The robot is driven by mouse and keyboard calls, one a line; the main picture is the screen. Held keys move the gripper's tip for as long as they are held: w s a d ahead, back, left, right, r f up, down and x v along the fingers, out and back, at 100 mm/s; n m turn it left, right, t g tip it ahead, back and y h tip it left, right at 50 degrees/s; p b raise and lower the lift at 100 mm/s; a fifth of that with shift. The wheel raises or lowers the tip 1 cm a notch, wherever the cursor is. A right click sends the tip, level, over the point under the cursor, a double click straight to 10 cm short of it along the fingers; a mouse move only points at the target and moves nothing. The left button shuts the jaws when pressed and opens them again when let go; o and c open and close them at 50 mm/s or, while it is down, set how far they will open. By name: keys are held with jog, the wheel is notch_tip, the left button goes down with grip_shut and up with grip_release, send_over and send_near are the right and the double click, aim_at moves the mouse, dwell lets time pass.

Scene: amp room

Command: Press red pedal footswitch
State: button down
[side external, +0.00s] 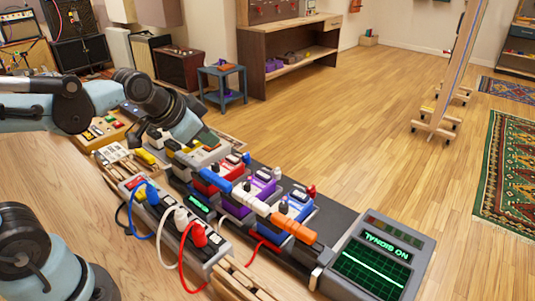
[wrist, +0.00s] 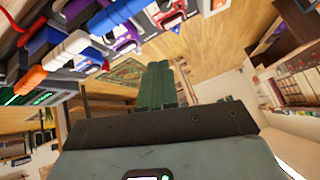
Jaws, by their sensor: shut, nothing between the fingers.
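The red pedal (side external: 211,181) sits in the row of pedals on the dark board, left of a purple pedal (side external: 259,185). A blue connector piece lies across its near part, and its footswitch is hard to make out. My gripper (side external: 207,138) is above the far left part of the pedal row, up and left of the red pedal and apart from it. In the wrist view its green fingers (wrist: 161,86) are together and empty.
A blue pedal (side external: 289,212) and a tuner-like screen unit (side external: 377,262) stand to the right. A power strip (side external: 170,222) with plugs and cables lies in front. Wooden boxes with small parts (side external: 103,130) are at the left.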

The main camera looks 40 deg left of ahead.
aim_at(230, 160)
jog(key=w+a+m+t, duration=0.1)
jog(key=w+a+m, duration=0.2)
jog(key=w, duration=0.5)
jog(key=shift+w+a+r+m+y, duration=0.2)
jog(key=shift+w+r+m+y, duration=0.15)
jog(key=shift+m, duration=0.35)
jog(key=shift+f, duration=4.35)
jog(key=shift+f, duration=0.1)
jog(key=shift+f, duration=0.3)
jog(key=shift+f, duration=0.45)
jog(key=shift+r, duration=0.85)
